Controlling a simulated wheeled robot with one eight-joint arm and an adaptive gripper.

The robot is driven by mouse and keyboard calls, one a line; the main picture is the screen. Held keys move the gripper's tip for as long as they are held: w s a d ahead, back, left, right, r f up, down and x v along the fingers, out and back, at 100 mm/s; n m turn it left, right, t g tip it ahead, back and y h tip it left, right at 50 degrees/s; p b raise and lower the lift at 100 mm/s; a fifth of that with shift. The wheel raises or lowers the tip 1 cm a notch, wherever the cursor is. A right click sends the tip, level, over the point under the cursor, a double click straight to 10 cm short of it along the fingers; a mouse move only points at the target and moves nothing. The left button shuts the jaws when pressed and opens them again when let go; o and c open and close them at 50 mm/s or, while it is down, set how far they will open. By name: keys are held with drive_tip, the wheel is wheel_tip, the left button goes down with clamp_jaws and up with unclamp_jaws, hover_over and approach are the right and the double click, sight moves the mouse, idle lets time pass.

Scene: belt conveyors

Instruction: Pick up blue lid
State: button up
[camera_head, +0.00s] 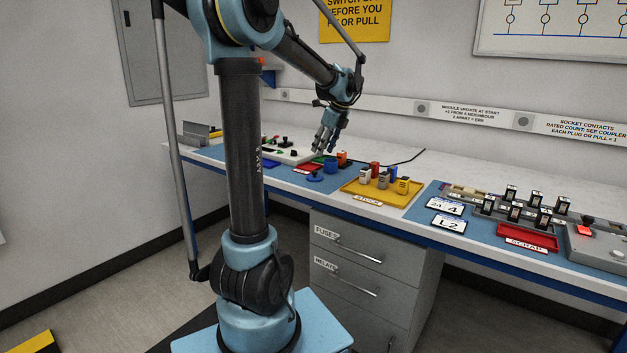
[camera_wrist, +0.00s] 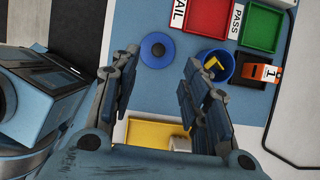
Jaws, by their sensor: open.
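The blue lid (camera_head: 315,178) lies flat on the blue bench mat, left of the yellow tray. It is a round disc with a small knob, and it also shows in the wrist view (camera_wrist: 157,49), upper middle. My gripper (camera_head: 326,146) is open and empty above the bench, fingers pointing down. In the wrist view its fingers (camera_wrist: 157,75) are spread to either side, with the lid beyond the gap between their tips. The lid is fully visible there and not touched.
A blue cup (camera_wrist: 217,68) with something yellow in it stands right of the lid. An orange block tagged 1 (camera_wrist: 263,73) is beside it. A red tray (camera_wrist: 208,18) and green tray (camera_wrist: 262,25) lie beyond. The yellow tray (camera_head: 352,190) holds several modules.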

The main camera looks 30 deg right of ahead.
sight(315, 171)
drive_tip(key=shift+x, duration=5.15)
drive_tip(key=shift+s+f, duration=0.1)
drive_tip(key=shift+s, duration=0.1)
drive_tip(key=c, duration=1)
